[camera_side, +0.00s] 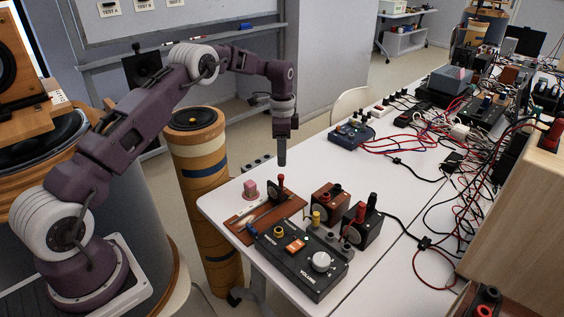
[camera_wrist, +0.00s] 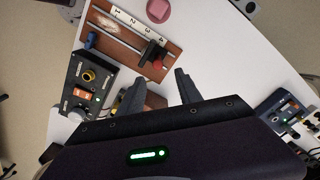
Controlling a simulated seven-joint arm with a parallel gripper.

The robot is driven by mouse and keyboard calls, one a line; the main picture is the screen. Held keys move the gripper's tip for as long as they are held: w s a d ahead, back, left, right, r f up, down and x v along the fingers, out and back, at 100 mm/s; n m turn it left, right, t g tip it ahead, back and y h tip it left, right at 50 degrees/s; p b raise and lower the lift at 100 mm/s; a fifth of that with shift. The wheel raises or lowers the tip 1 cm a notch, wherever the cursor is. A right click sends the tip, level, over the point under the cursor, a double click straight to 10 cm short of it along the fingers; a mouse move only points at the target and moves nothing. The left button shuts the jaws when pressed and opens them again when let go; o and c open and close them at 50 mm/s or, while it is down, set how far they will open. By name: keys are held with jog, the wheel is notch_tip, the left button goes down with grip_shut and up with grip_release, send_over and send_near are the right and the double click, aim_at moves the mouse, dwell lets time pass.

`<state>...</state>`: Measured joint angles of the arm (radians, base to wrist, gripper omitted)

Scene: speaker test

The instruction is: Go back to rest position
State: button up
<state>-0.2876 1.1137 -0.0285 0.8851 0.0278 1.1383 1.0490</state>
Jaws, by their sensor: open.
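My gripper (camera_side: 282,152) hangs above the white table (camera_side: 385,168), pointing down, apart from everything on it. In the wrist view its two fingers (camera_wrist: 158,92) are spread with nothing held between them. Below is a brown board (camera_side: 247,222) with a metal rail, a black slider with a red knob (camera_side: 280,184) and a numbered strip that shows in the wrist view (camera_wrist: 138,25). A pink block (camera_side: 250,190) sits at the board's far edge. A black control box (camera_side: 298,262) with an orange switch and a white volume knob stands in front of the board.
Two small boxes with terminals, one brown (camera_side: 330,202) and one black (camera_side: 362,228), stand right of the board. A blue device (camera_side: 351,134) and many tangled cables (camera_side: 440,150) cover the back right. A tall striped cylinder (camera_side: 205,200) stands left of the table. The table's middle is clear.

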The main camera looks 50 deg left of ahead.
jog(key=s+d+r+n+t, duration=0.1)
jog(key=s+d+r, duration=0.2)
jog(key=s+r, duration=0.35)
jog(key=s+d+r+n+t, duration=0.15)
jog(key=s+d+r, duration=0.25)
jog(key=r, duration=0.6)
jog(key=s+d+r+n+t, duration=0.1)
jog(key=s+d+r+n, duration=0.15)
jog(key=s+r, duration=0.4)
jog(key=s+d+n+t, duration=0.1)
jog(key=s+d+n, duration=0.1)
jog(key=s, duration=0.9)
jog(key=s+d+n+t, duration=0.1)
jog(key=s+d+n, duration=0.1)
jog(key=s, duration=0.9)
jog(key=shift+s+d+f, duration=0.15)
jog(key=shift+d, duration=0.7)
